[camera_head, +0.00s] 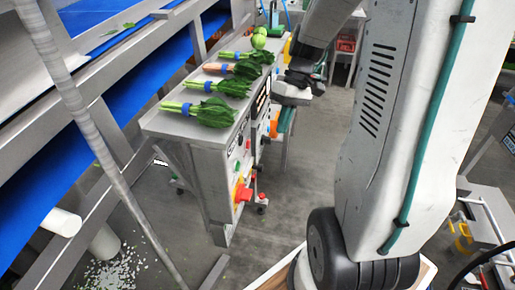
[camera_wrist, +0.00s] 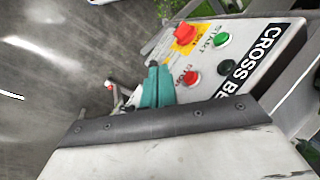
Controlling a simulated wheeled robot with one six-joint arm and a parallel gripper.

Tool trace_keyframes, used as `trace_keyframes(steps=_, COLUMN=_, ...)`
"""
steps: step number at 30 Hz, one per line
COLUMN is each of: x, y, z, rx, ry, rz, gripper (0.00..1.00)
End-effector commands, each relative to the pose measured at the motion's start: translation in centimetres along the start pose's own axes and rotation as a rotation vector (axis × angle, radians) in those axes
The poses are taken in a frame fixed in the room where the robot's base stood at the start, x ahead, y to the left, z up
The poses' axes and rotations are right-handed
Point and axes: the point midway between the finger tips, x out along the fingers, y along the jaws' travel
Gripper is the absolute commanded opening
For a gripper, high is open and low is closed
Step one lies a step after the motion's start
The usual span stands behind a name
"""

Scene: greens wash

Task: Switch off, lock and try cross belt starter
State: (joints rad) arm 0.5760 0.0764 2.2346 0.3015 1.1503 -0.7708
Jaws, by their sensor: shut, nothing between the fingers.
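The handle's exact setting is hard to read. My gripper (camera_wrist: 158,72) has its teal fingers together and empty, in front of the panel and left of the STOP button in the picture.
Bunches of greens (camera_head: 212,112) lie on the steel bench (camera_head: 165,124). Another red handle on yellow (camera_head: 242,193) sits on its near side. Blue conveyor belts (camera_head: 45,215) run along the left. A metal tray with yellow and red items (camera_head: 462,240) stands at lower right.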

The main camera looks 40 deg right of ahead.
Motion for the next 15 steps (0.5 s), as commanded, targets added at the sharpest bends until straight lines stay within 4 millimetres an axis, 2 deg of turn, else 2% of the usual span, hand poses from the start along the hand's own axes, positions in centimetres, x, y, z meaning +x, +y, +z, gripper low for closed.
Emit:
trace_keyframes(steps=1, x=0.6, y=2.4, z=-1.2, rx=-0.054, ry=0.022, rz=-0.039, gripper=0.0)
trace_keyframes(steps=3, x=1.0, y=5.0, z=-3.0, rx=-0.185, ry=0.073, rz=-0.07, gripper=0.0)
trace_keyframes(steps=6, x=1.1, y=7.1, z=-4.8, rx=-0.364, ry=0.137, rz=-0.078, gripper=0.0)
trace_keyframes(steps=10, x=0.9, y=8.0, z=-6.1, rx=-0.538, ry=0.187, rz=-0.06, gripper=0.0)
trace_keyframes(steps=15, x=1.1, y=8.1, z=-6.6, rx=-0.636, ry=0.204, rz=-0.048, gripper=0.0)
